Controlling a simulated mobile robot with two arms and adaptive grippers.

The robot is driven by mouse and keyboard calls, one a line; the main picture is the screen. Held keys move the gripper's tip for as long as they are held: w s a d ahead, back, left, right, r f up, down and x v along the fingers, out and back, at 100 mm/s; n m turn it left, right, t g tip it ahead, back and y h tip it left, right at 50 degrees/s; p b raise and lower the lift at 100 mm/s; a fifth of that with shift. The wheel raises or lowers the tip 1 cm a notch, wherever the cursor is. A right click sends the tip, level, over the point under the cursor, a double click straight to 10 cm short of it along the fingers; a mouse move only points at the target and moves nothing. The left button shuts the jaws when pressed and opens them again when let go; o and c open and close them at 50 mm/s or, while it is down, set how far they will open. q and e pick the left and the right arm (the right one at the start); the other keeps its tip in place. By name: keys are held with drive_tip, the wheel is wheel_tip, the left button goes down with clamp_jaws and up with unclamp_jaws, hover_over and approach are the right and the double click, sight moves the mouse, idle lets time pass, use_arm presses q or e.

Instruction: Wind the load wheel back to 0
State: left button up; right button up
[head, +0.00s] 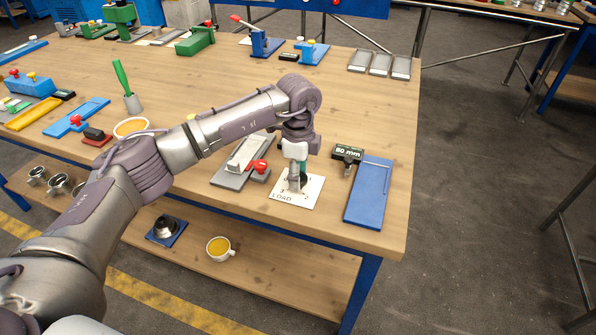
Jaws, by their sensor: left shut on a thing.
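The load wheel (305,179) is a small dark knob standing on a white square plate (313,194) marked LOAD, near the front right of the workbench. My left gripper (296,182) points straight down over the plate and is shut on the wheel. The gripper hides most of the wheel and part of the dial marks, so I cannot read the wheel's setting. My right gripper is not in view.
A grey fixture with a red knob (260,167) stands close left of the plate. A blue plate (368,192) and a dark "80 mm" block (347,154) lie to the right. An orange-filled bowl (131,127) sits left.

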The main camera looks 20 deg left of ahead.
use_arm(q)
drive_tip(key=n, duration=0.1)
drive_tip(key=n+p, duration=0.1)
drive_tip(key=n, duration=0.2)
drive_tip(key=shift+w+r+n+p, duration=0.1)
drive_tip(key=shift+r+n+p, duration=0.15)
drive_tip(key=shift+n+p, duration=0.9)
drive_tip(key=shift+n, duration=0.25)
drive_tip(key=shift+f+n+p, duration=0.1)
drive_tip(key=shift+n+p, duration=0.7)
drive_tip(key=o, duration=1.2)
drive_tip(key=shift+f, duration=0.1)
drive_tip(key=shift+c, duration=0.2)
wheel_tip(320, 180, up, 12)
